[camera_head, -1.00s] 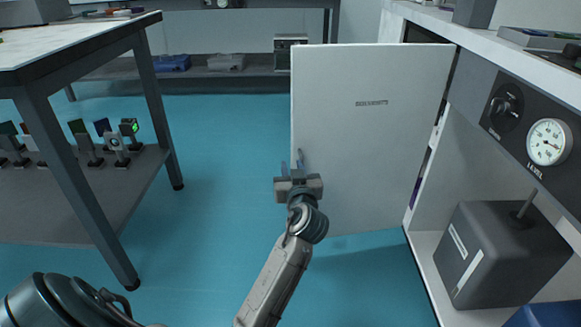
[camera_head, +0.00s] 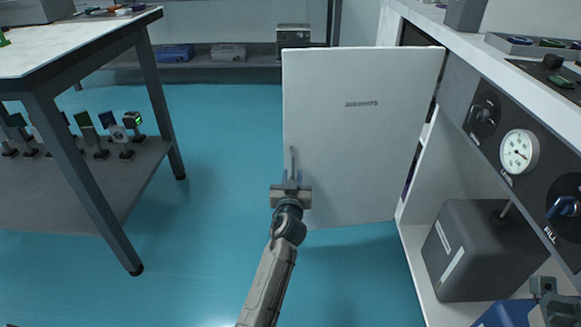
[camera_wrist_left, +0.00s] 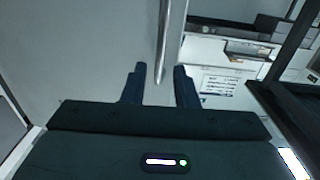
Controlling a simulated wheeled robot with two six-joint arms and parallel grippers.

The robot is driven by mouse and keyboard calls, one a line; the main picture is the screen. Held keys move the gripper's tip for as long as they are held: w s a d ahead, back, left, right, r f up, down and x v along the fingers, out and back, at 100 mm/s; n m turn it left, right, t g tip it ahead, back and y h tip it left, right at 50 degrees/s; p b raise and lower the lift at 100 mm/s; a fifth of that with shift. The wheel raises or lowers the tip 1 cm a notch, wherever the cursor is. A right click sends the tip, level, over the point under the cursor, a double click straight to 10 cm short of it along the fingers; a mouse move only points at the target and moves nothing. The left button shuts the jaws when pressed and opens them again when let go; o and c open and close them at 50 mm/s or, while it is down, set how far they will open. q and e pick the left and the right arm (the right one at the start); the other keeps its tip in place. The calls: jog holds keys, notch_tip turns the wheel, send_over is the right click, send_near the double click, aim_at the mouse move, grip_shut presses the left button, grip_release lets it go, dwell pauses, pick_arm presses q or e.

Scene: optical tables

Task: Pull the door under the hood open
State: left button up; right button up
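The white door (camera_head: 364,120), with a small dark label, stands swung open from the cabinet (camera_head: 425,270) under the counter at right. Its interior shows. My left gripper (camera_head: 290,178) is at the door's free left edge, beside the thin metal handle (camera_head: 293,157). In the left wrist view, the gripper's two dark fingers (camera_wrist_left: 160,70) are apart. The handle bar (camera_wrist_left: 172,35) reaches down between them, with a visible gap on each side.
A dark grey box (camera_head: 480,250) and a blue box (camera_head: 505,314) are in or near the cabinet opening. A panel with a gauge (camera_head: 519,152) and knobs is above. A table (camera_head: 75,50) with a lower shelf stands at left. The blue floor between is clear.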

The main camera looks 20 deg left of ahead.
aim_at(293, 166)
pick_arm(q)
jog(key=b+x, duration=0.1)
jog(key=x, duration=0.4)
jog(key=shift+w+a, duration=0.1)
jog(key=shift+w, duration=0.25)
grip_shut()
